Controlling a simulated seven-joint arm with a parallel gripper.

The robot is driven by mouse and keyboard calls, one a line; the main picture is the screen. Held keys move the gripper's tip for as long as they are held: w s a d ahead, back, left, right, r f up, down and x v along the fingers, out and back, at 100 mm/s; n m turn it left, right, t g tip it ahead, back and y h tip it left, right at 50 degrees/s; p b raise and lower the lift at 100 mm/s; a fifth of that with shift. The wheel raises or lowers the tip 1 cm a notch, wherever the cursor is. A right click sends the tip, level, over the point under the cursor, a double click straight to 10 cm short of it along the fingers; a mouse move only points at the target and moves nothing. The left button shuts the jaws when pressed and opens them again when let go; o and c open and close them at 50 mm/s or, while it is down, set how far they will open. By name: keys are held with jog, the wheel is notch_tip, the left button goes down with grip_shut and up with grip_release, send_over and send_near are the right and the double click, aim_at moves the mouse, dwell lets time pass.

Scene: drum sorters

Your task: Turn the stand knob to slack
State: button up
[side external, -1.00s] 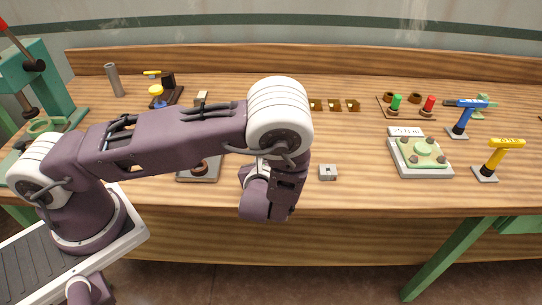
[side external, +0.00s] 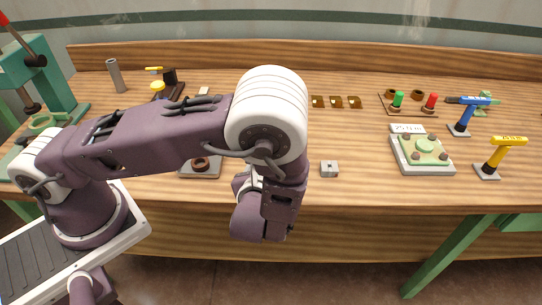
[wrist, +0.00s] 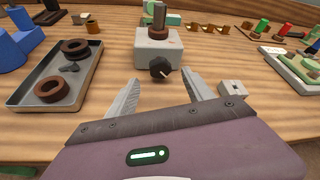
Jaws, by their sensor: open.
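The stand in the wrist view is a pale grey block (wrist: 150,48) with an upright grey post and a brown ring around the post's foot. A black lobed stand knob (wrist: 160,68) with a light pointer mark sits on its near face. My gripper (wrist: 164,84) is open and empty, its two pale fingers spread on either side of the knob's line, with the knob just beyond the tips. I see no contact. Which way the mark counts as slack cannot be read. In the side view my arm hides the stand and the knob.
A grey tray (wrist: 92,92) with brown rings lies left of my fingers. A small grey block (wrist: 232,88) is close to the right finger; it also shows in the side view (side external: 329,169). A scale (side external: 436,168) and hammers stand farther right.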

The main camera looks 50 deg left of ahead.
jog(key=shift+s+d, duration=0.1)
jog(key=shift+w+d+r+m+g+y, duration=0.2)
jog(key=shift+w+m+g+y, duration=0.15)
jog(key=shift+m, duration=0.35)
jog(key=shift+w+d+m+g+y, duration=0.1)
jog(key=shift+d+m+g+y, duration=0.15)
jog(key=shift+m+g+y, duration=0.45)
jog(key=shift+w+a+f+m, duration=0.1)
jog(key=shift+w+a+m, duration=0.05)
jog(key=shift+m, duration=0.15)
jog(key=x, duration=0.6)
jog(key=shift+w+a+f, duration=0.1)
jog(key=shift+w+f, duration=0.05)
jog(key=shift+w, duration=0.1)
jog(key=shift+c, duration=0.2)
